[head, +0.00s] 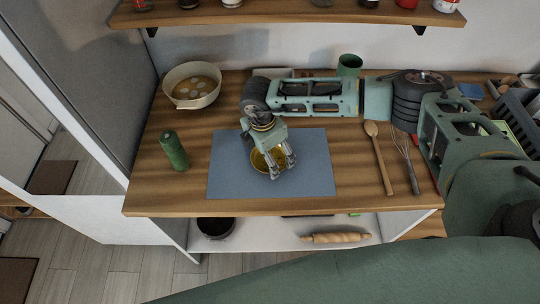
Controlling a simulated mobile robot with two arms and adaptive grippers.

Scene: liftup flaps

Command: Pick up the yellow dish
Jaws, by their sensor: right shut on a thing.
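The yellow dish (258,161) is a small round dish at the middle of a blue-grey mat (310,178) on the wooden counter. My right gripper (282,174) reaches in from the right and points down at the dish. Its fingers are shut on the dish's right side and hide part of it. I cannot tell whether the dish touches the mat. My left gripper is not in view.
A green cylinder (173,150) stands left of the mat, with a cream pot (192,86) behind it. A wooden spoon (378,158) and a whisk (406,158) lie to the right. A green cup (349,66) stands at the back. A shelf (285,12) hangs above.

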